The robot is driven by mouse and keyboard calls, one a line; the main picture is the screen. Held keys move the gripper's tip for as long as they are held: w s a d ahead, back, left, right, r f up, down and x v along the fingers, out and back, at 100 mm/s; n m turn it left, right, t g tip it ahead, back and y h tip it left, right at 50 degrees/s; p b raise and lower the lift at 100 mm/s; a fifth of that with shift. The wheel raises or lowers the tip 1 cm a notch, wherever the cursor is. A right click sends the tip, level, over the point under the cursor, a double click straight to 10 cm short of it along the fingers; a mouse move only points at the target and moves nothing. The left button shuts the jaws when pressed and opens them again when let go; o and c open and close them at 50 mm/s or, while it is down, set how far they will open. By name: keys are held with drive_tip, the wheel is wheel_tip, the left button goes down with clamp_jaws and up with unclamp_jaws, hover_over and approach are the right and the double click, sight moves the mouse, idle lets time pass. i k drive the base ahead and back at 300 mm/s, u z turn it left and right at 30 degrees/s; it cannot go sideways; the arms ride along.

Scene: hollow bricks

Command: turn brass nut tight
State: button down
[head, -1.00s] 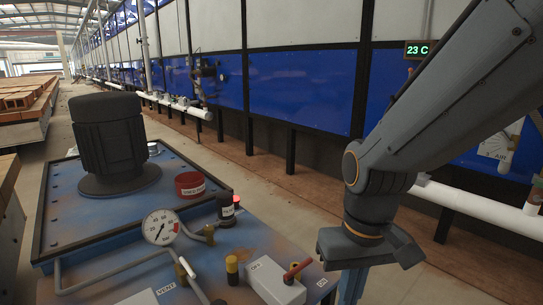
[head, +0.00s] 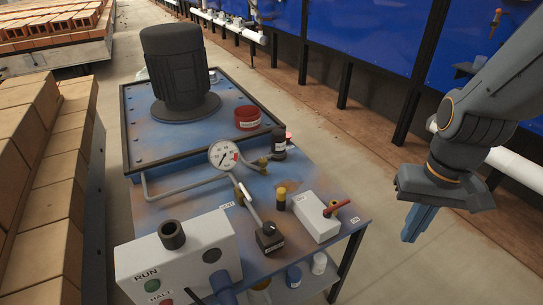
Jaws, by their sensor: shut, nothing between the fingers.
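Small brass-coloured fittings sit on the grey pipework of the blue bench; one brass fitting (head: 263,166) is right of the pressure gauge (head: 223,155), another (head: 241,192) is on the pipe below it. A small post with a brass-yellow top (head: 282,190) stands left of the white box. I cannot tell which of these is the nut. My gripper (head: 411,238) is shut and empty, pointing down past the right edge of the bench, clear of all the fittings.
A white box with a red lever (head: 318,218) stands at the bench's right edge, nearest my gripper. A RUN/HALT control box (head: 180,262) is in front. A black motor (head: 178,70) and red cap (head: 247,118) are behind. Brick stacks (head: 45,190) line the left; floor is clear at right.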

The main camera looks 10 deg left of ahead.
sight(262, 162)
drive_tip(key=u, duration=0.4)
drive_tip(key=k, duration=0.55)
drive_tip(key=u, duration=0.3)
drive_tip(key=i, duration=1.15)
drive_tip(key=z, duration=0.6)
